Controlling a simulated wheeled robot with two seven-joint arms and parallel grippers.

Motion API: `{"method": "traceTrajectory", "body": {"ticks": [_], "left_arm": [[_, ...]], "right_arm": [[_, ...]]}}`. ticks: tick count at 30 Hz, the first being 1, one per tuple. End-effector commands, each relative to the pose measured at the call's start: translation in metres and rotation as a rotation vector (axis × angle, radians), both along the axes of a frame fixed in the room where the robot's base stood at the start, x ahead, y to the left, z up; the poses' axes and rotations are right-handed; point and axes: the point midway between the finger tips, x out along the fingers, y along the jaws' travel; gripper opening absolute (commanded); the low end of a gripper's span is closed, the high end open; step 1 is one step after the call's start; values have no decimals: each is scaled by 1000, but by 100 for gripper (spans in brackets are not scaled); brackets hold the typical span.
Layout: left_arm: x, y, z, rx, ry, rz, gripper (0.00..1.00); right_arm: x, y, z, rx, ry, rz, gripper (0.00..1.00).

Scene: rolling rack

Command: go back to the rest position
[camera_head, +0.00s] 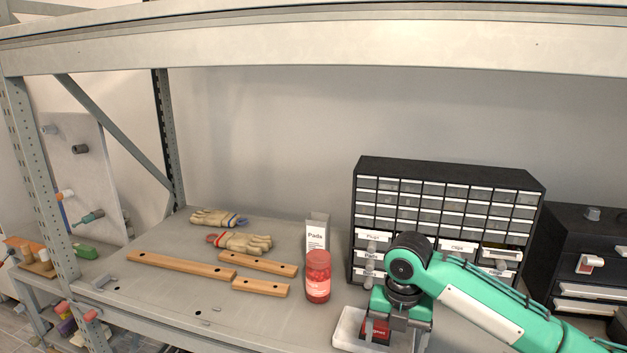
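My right arm comes in from the right, and its gripper (398,335) points down at the front of the shelf, before the drawer cabinet. The fingertips are at the lower picture edge, and I cannot tell whether they are open or shut. A red item (376,331) with a dark label shows beside the gripper, over a light tray (344,329). I cannot tell whether the gripper touches it. My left gripper is not in view.
A black cabinet (362,168) of small labelled drawers stands behind my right wrist. Wooden bars (180,266) and gloves (240,242) lie further left. A shelf beam (300,45) crosses above.

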Motion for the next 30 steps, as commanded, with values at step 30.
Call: {"method": "traceTrajectory", "body": {"ticks": [30], "left_arm": [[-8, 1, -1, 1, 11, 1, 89]], "right_arm": [[-100, 74, -121, 315, -2, -759, 83]]}}
